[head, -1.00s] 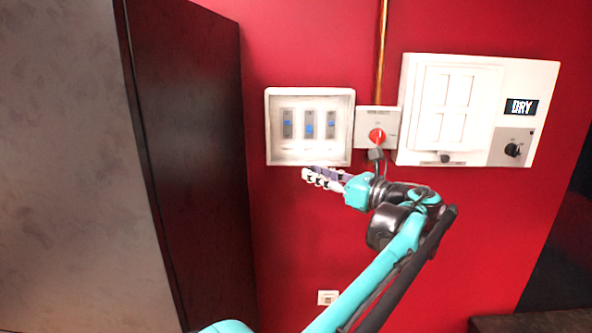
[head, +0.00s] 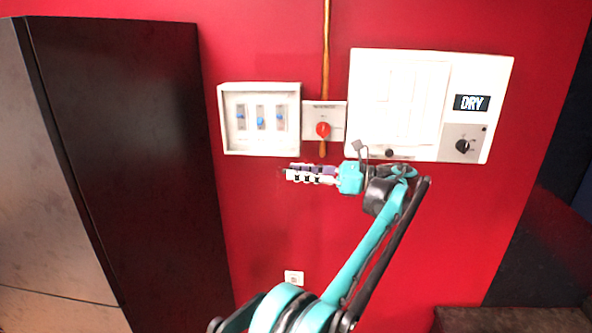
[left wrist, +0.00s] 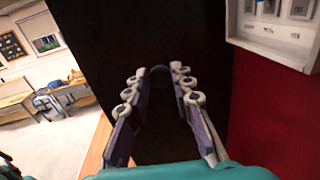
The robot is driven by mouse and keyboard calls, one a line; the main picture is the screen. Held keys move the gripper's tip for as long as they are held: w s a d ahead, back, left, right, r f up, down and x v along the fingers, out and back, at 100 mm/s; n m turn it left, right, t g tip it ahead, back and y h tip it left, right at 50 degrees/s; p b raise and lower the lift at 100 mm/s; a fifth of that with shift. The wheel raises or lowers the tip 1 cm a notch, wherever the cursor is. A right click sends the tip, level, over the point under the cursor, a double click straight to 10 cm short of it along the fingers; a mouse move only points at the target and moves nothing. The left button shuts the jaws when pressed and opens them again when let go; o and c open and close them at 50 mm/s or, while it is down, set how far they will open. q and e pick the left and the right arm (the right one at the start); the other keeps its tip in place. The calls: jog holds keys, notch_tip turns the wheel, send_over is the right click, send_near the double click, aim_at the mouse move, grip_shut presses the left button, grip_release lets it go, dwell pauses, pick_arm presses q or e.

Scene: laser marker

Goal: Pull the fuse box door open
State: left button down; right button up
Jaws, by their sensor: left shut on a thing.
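The white wall box with blue switches (head: 290,90) hangs on the red wall; its interior faces me and no door leaf is clear on it. It also shows at the upper right of the left wrist view (left wrist: 262,40). A larger white panel (head: 500,80) to its right has a rectangular door-like front (head: 430,100) with a dark knob (head: 389,153) at its bottom. My left gripper (head: 288,173) points left, just below the switch box. Its fingertips close around a small dark round thing (left wrist: 159,76), whose attachment I cannot tell. My right gripper is out of view.
A red rotary switch (head: 323,129) sits between the boxes under a copper pipe (head: 326,50). A tall dark cabinet (head: 130,130) stands at left. A DRY display (head: 472,103) and a black dial (head: 462,146) are at right. A wall socket (head: 294,278) is below.

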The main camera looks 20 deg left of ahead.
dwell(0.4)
pick_arm(q)
jog(key=c, duration=1.3)
grip_release()
